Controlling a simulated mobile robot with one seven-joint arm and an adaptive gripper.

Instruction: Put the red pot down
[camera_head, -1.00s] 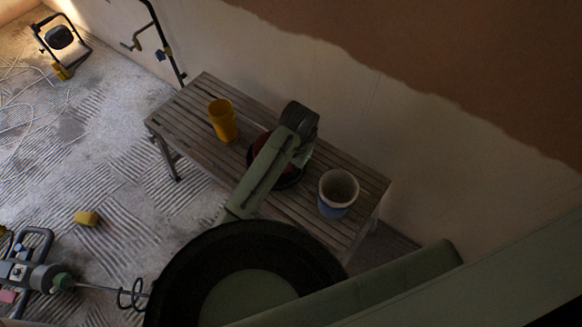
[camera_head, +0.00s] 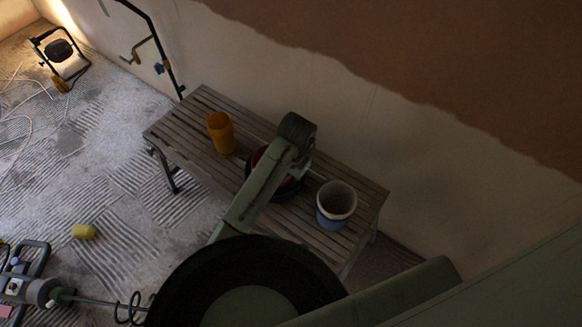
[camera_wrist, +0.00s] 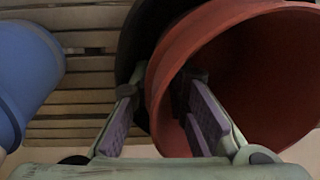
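The red pot (camera_wrist: 245,70) fills the right of the wrist view, its mouth turned toward the camera. My gripper (camera_wrist: 160,90) has one finger outside the pot and the other inside its mouth, with the pot's wall between the tips. It appears shut on that wall. In the head view the red pot (camera_head: 259,156) is mostly hidden behind my arm, over the slatted bench (camera_head: 190,120). A dark round thing (camera_head: 288,192) shows just below it, and also behind it in the wrist view (camera_wrist: 140,35). Whether the pot touches it is hidden.
The wall runs behind the bench. Bare slats lie between yellow cup and red pot.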

